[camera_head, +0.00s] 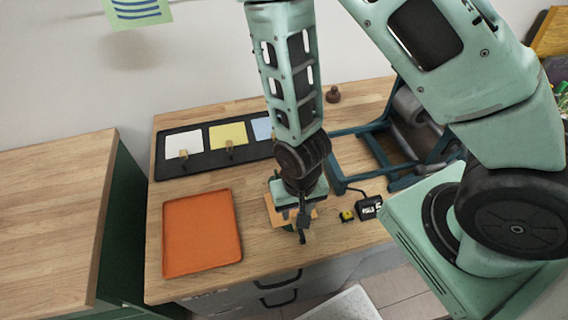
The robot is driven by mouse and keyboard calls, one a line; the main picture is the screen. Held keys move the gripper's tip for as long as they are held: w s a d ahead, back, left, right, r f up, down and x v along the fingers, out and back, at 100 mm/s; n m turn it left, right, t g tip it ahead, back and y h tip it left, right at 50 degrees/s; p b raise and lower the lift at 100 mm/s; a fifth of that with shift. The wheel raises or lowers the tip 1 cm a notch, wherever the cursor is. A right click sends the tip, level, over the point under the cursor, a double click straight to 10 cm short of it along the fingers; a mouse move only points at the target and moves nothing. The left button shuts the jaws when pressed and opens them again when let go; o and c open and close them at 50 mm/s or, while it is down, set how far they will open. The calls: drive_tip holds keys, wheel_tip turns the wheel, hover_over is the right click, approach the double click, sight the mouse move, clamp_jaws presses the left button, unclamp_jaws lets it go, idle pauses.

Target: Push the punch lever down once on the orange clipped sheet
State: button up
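My gripper (303,228) points down over the front part of the wooden worktop. Whether its fingers are open or shut cannot be told at this size. A light orange piece (273,209), which looks like the orange sheet, shows from behind and beside my gripper. Most of it is hidden by the gripper and wrist. I cannot make out a punch or its lever; some dark and green parts there blend with my gripper. Whether my gripper touches anything is unclear.
An orange tray (240,250) lies empty at left. A black board (165,172) behind it holds white (184,143), yellow (228,134) and blue (263,127) sheets with wooden clips. A small yellow-black block (347,216), a dark display (369,207) and a blue roller frame (337,184) stand right.

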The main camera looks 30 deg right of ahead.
drive_tip(key=o, duration=1.2)
drive_tip(key=shift+s+a+r+p, duration=0.1)
drive_tip(key=shift+s+r+p, duration=0.25)
drive_tip(key=shift+r+p, duration=0.35)
drive_tip(key=shift+s+a+r+p, duration=0.1)
drive_tip(key=shift+s+r+p, duration=0.3)
drive_tip(key=shift+p, duration=0.35)
drive_tip(key=s+r+p, duration=0.1)
drive_tip(key=r+p, duration=0.1)
drive_tip(key=p, duration=0.1)
drive_tip(key=s+r+p, duration=0.2)
drive_tip(key=p, duration=0.2)
drive_tip(key=s+r+p, duration=0.1)
drive_tip(key=r+p, duration=0.1)
drive_tip(key=p, duration=0.2)
drive_tip(key=shift+s+a, duration=0.2)
drive_tip(key=shift+a, duration=0.2)
drive_tip(key=shift+f, duration=0.1)
drive_tip(key=shift+w, duration=0.1)
